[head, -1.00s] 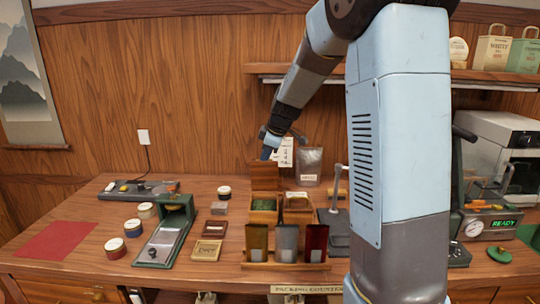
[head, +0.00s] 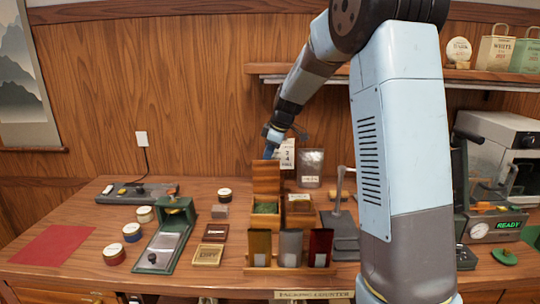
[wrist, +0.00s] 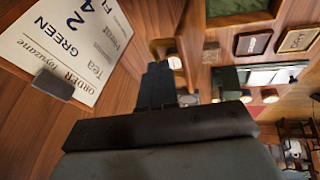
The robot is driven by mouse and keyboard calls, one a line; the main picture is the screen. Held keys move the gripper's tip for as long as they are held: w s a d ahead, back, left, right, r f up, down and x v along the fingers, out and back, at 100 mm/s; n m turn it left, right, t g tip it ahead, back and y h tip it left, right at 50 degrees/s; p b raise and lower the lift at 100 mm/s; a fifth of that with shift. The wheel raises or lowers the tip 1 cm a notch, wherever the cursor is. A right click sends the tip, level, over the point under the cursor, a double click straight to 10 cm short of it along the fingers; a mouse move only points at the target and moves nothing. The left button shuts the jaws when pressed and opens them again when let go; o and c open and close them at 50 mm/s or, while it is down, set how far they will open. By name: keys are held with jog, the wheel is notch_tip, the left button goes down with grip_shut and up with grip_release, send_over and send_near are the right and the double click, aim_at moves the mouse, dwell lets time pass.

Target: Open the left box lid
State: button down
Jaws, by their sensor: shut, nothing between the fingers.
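The left box (head: 266,221) is wooden and holds green tea leaf. Its lid (head: 266,176) stands upright at the back of the box, leaving the tea in view. My gripper (head: 269,153) is shut and empty, just above and behind the top edge of the lid; I cannot tell whether it touches. In the wrist view the dark fingers (wrist: 157,80) are together, and the green-filled box (wrist: 275,12) shows at the top right. The right box (head: 299,208) stands beside the left one, with a pale label on top.
Three upright pouches (head: 290,248) stand in front of the boxes. A printed order card (wrist: 75,35) is close to my gripper on the wall side. A grey pouch (head: 310,168) and a lever press (head: 341,215) stand to the right. The red mat (head: 52,245) is clear.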

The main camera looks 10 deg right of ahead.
jog(key=w+v, duration=0.1)
jog(key=v, duration=0.8)
jog(key=s+r+m, duration=0.3)
jog(key=s+r, duration=0.2)
jog(key=s, duration=0.6)
jog(key=s+d+f+m+t+h, duration=0.1)
jog(key=s+m, duration=0.4)
jog(key=s, duration=0.9)
jog(key=s+d+f+m+t+h, duration=0.1)
jog(key=s+f+m, duration=0.3)
jog(key=s, duration=1)
jog(key=shift+s+d+m+h, duration=0.25)
jog(key=shift+d+m+h, duration=0.25)
jog(key=shift+m, duration=0.6)
jog(key=shift+f, duration=0.1)
